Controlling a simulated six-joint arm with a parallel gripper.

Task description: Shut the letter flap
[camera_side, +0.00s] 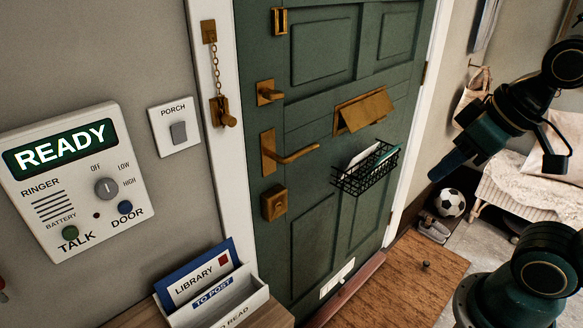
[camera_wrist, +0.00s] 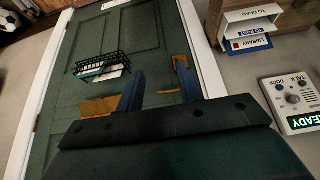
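The brass letter flap (camera_side: 366,111) is on the green door (camera_side: 312,108), above a wire basket. In the side view it stands out from its plate, tilted open with its lower edge away from the door. It also shows in the wrist view (camera_wrist: 97,108), left of my fingers and partly hidden by the near finger. My gripper (camera_side: 442,170) is to the right of the flap in the side view, in front of the door and apart from it. In the wrist view the two blue fingers of my gripper (camera_wrist: 156,68) are spread with nothing between them.
The black wire basket (camera_side: 365,168) holding letters hangs just below the flap. A brass lever handle (camera_side: 290,152) and a door chain (camera_side: 216,75) are left of it. A letter rack (camera_side: 222,300) and intercom panel (camera_side: 75,180) are at the left. A football (camera_side: 451,203) lies at the right.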

